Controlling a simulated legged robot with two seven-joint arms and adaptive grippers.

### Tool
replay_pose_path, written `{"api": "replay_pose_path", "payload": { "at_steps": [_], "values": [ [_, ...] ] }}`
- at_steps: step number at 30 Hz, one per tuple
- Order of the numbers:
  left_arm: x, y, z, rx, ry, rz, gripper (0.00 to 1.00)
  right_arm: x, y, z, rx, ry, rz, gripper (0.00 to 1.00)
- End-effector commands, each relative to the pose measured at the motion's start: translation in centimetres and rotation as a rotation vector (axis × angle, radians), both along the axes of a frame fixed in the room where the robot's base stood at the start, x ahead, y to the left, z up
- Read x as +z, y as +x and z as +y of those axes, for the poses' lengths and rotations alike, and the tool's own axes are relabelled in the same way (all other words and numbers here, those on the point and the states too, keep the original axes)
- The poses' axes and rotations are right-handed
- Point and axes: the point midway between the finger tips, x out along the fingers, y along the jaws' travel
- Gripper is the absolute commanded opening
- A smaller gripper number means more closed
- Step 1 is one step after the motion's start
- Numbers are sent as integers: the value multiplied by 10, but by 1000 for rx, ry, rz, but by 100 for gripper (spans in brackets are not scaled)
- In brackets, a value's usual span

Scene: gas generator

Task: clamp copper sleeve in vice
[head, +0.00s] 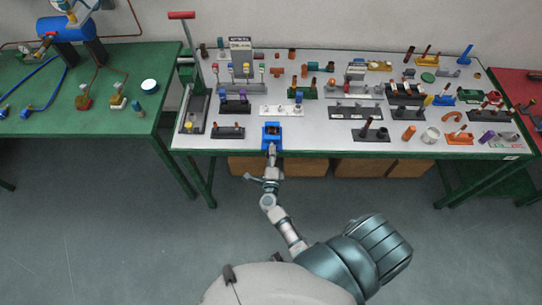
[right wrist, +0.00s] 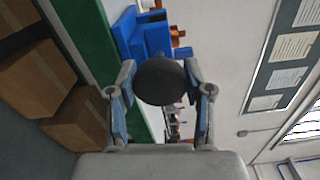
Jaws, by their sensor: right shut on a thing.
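The blue vice (head: 272,143) stands at the front edge of the grey-topped bench. It also shows in the right wrist view (right wrist: 150,36), beyond my fingers. My right gripper (head: 272,151) reaches up to the front of the vice. In the right wrist view its two fingers (right wrist: 160,82) are on either side of a dark round knob (right wrist: 161,80) on the front of the vice, shut on it. Small copper-coloured pieces (right wrist: 177,39) show just beside the blue body; I cannot tell whether one is the sleeve between the jaws. My left gripper is out of view.
The bench (head: 310,144) carries many small fittings and racks behind and right of the vice. A tall lever press (head: 193,80) stands at its left. Cardboard boxes (head: 384,168) lie beneath. A green table (head: 125,70) is at left.

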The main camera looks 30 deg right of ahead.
Motion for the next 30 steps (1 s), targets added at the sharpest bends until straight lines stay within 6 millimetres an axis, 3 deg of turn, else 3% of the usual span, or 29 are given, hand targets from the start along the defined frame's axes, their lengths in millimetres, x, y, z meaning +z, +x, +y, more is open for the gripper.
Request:
{"api": "replay_pose_path", "payload": {
  "at_steps": [1,15,30],
  "values": [
    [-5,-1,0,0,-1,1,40,-7,-3,0,-2,37,-12,16],
    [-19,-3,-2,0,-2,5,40,-8,-3,0,-2,294,-165,16],
    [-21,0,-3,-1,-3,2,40,-8,-3,1,-2,350,-197,16]
  ]
}}
